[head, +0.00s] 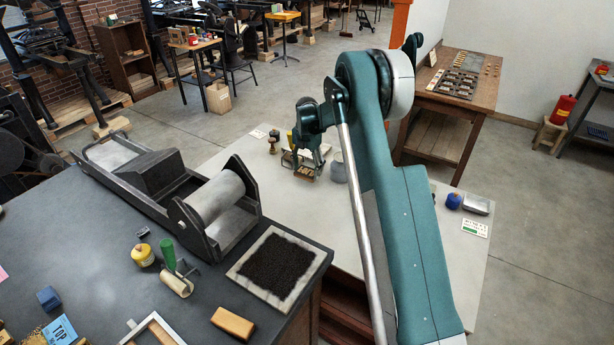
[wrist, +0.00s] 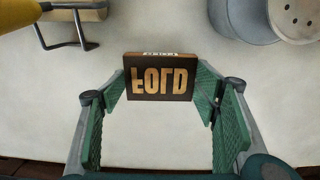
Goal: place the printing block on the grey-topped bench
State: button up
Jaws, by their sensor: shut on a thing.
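The printing block (wrist: 161,78) is a dark brown block with raised tan letters. It sits between the green pads of my gripper (wrist: 161,88) in the wrist view, a pad tip against each side. My gripper (head: 306,152) is shut on it. In the head view the block (head: 309,172) shows small below the fingers, over the pale-topped bench (head: 235,158). I cannot tell whether it touches that surface. The dark grey-topped bench (head: 90,240) fills the lower left of the head view, apart from the gripper. My arm hides part of the pale bench.
A grey can (head: 338,169) stands close right of the gripper, and a yellow-handled tool (wrist: 70,30) lies close left. The dark bench carries a roller press (head: 215,195), a black inked slab (head: 275,268), a green-handled roller (head: 170,258) and a tan block (head: 233,322). Bare dark surface lies between them.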

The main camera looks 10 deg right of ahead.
aim_at(307, 171)
jog(key=shift+f, duration=1.75)
jog(key=shift+f+b, duration=0.2)
jog(key=shift+b, duration=0.1)
jog(key=o, duration=0.9)
jog(key=shift+r, duration=0.15)
notch_tip(307, 171, up, 12)
jog(key=shift+f+p, duration=0.15)
jog(key=shift+p, duration=0.45)
jog(key=shift+r, duration=0.2)
